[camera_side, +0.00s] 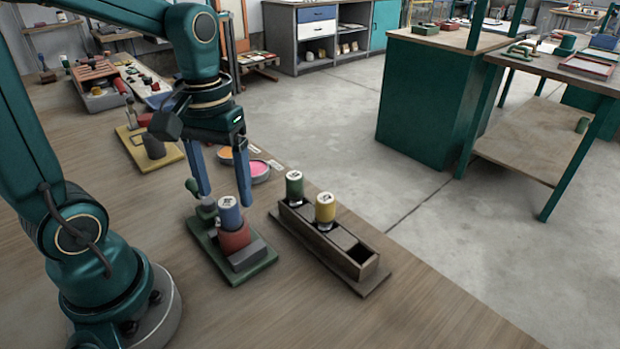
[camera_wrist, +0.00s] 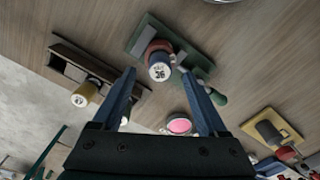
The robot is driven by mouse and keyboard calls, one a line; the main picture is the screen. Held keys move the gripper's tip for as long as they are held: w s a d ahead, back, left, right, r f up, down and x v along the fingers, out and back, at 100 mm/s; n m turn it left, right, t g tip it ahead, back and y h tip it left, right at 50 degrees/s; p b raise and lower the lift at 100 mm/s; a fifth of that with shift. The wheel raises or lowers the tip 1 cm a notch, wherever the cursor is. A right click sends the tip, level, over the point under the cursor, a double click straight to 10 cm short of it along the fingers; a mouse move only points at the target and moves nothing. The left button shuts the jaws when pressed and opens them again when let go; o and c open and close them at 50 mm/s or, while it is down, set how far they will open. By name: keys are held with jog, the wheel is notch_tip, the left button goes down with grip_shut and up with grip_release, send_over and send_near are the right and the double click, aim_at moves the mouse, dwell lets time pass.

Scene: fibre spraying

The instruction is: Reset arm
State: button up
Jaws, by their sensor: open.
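My gripper (camera_side: 224,196) hangs with its two blue fingers pointing down over the green fixture (camera_side: 262,266). It is open and empty, and its fingers also show in the wrist view (camera_wrist: 158,74). A blue bottle with a white lid (camera_side: 230,215) stands upright in the red holder (camera_side: 234,240) on the fixture. The bottle's lid lies between or just below the fingertips in the wrist view (camera_wrist: 160,73); I cannot tell whether they touch. The wooden rack (camera_side: 330,249) holds a green bottle (camera_side: 294,188) and a yellow bottle (camera_side: 325,211); its right end slot is empty.
Bowls of orange (camera_side: 227,153) and pink (camera_side: 257,168) stand behind the gripper. A yellow board (camera_side: 170,155) with a grey cylinder (camera_side: 154,146) lies at the left, with a toolbox and trays further back. The table front is clear. A green workbench (camera_side: 430,95) stands apart across the floor.

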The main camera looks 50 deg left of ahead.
jog(key=shift+d+r, duration=0.2)
jog(key=shift+r, duration=0.05)
jog(key=s+d+r+m+t, duration=0.2)
jog(key=s+d+m+t, duration=0.1)
jog(key=d+m+t, duration=0.1)
jog(key=shift+s+d+r+m+t, duration=0.15)
jog(key=shift+d+r+m+t, duration=0.25)
jog(key=shift+m+t, duration=0.45)
dwell(0.5)
